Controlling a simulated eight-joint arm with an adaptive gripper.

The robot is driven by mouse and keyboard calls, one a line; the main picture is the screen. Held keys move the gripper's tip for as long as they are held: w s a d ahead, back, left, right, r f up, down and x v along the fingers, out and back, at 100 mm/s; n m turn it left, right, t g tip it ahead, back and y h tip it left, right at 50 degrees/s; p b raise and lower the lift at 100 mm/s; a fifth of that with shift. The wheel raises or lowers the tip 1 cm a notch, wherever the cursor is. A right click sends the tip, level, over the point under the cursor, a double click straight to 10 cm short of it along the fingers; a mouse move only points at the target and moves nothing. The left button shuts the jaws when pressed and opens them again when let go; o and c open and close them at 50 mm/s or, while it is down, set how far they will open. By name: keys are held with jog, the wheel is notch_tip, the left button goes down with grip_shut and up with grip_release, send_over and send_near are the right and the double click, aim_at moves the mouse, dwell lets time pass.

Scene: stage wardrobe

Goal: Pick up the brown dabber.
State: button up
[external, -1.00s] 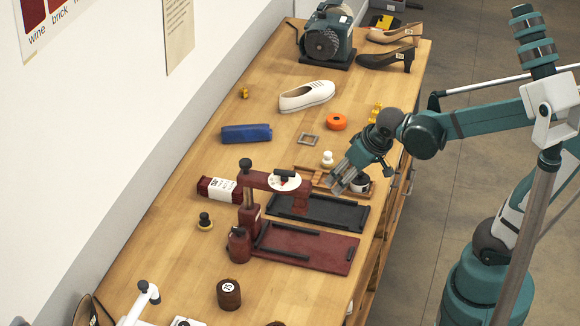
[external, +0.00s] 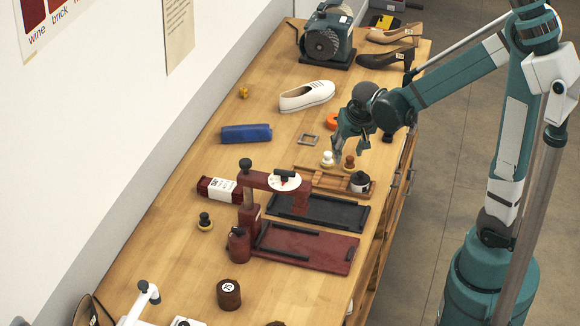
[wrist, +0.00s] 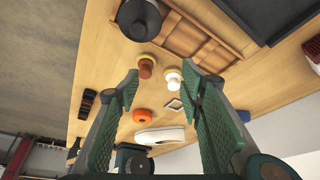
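The brown dabber (external: 349,162) stands on the wooden bench by the far end of the wooden tray, right beside a white dabber (external: 327,158). In the wrist view the brown dabber (wrist: 146,68) shows a brown knob over a yellowish base, and the white dabber (wrist: 173,80) is just right of it. My gripper (external: 352,147) is above and close to the brown dabber, pointing down. In the wrist view its fingers (wrist: 159,72) are spread wide with nothing between them in their grip. The dabbers appear beyond the fingertips, between them.
The wooden tray (external: 310,187) with a dark pot (external: 360,182) lies nearer the camera. A black plate, a maroon press (external: 247,215), an orange ring (external: 332,121), a metal frame (external: 308,139) and a white shoe (external: 307,96) stand around. The bench's right edge is close.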

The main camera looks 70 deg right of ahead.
jog(key=m+g+p, duration=0.1)
jog(key=m, duration=0.1)
send_over(349, 158)
jog(key=s+a, duration=0.1)
jog(key=a, duration=0.1)
jog(key=f, duration=0.2)
jog(key=shift+s+a+r, duration=0.1)
jog(key=shift+r, duration=0.15)
jog(key=shift+f, duration=0.15)
jog(key=shift+x, duration=1.15)
jog(key=shift+f, duration=0.1)
jog(key=shift+b+x, duration=0.75)
jog(key=shift+x, duration=1.75)
jog(key=shift+w, duration=0.2)
jog(key=shift+c, duration=0.6)
jog(key=c, duration=0.6)
